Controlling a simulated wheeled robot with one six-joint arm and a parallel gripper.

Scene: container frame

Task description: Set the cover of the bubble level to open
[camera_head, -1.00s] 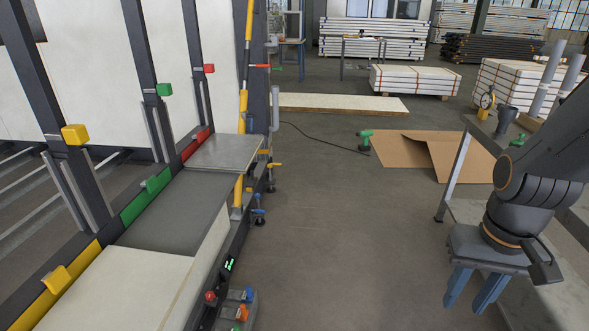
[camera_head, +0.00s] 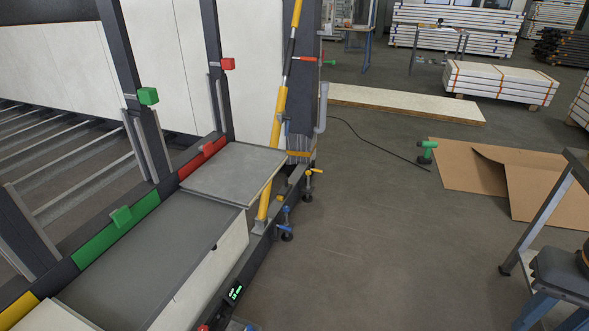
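A small dark unit with bright green marks (camera_head: 236,292) sits on the near side of the frame's lower rail, low in the picture. It may be the bubble level, but it is too small to tell, and I cannot make out a cover or its state. My gripper (camera_head: 554,316) is at the bottom right corner, partly cut off by the picture edge. Its two blue fingers point down and stand apart, with nothing seen between them. It is well to the right of the frame, with floor between.
The container frame fills the left, with green (camera_head: 148,96) and red (camera_head: 228,64) blocks on its posts. A yellow strut (camera_head: 278,118) rises at its end. Blue and yellow screw feet stick out beside it. A green drill (camera_head: 427,151) and cardboard (camera_head: 540,180) lie on the floor. The middle floor is clear.

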